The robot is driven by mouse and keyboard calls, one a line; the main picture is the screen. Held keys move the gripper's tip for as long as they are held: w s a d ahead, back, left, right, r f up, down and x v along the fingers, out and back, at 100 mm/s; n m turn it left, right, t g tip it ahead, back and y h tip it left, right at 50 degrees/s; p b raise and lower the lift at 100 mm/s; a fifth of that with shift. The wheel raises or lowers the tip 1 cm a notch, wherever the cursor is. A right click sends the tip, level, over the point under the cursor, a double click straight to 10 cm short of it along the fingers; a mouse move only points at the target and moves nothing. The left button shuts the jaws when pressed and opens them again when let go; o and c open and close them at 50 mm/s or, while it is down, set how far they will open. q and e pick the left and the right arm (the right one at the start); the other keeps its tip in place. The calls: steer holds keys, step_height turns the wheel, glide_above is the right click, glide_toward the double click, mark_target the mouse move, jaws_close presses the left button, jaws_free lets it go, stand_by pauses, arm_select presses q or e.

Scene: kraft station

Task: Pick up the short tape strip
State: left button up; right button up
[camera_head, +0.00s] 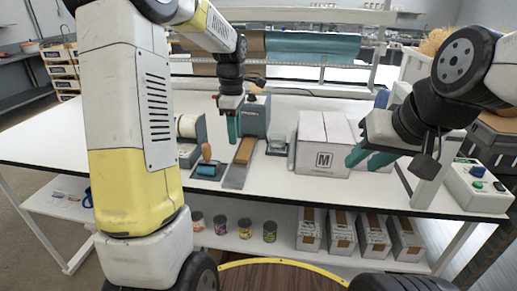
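A short brown tape strip (244,151) lies on the sloping grey front of the tape dispenser (257,112) in the middle of the table. My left gripper (234,128) points down just behind and to the left of the strip in the picture. Its teal fingers overlap each other from this angle, so its opening is hidden. I cannot tell whether it touches the strip or dispenser. My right gripper (368,158) is at the right, in front of the white carton's right side. Its two teal fingers are apart with nothing seen between them.
A white carton (311,129) with a black logo stands right of the dispenser. A blue roller tool with a wooden knob (206,153) lies left of it. A tape roll holder (190,126) stands behind. A button box (476,187) is at the right edge. The table's left side is clear.

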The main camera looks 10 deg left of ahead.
mark_target(237, 163)
arm_select(q)
step_height(237, 163, down, 8)
steer(key=shift+w+d, duration=0.15)
stand_by(0.3)
steer(key=shift+c, duration=0.5)
jaws_close()
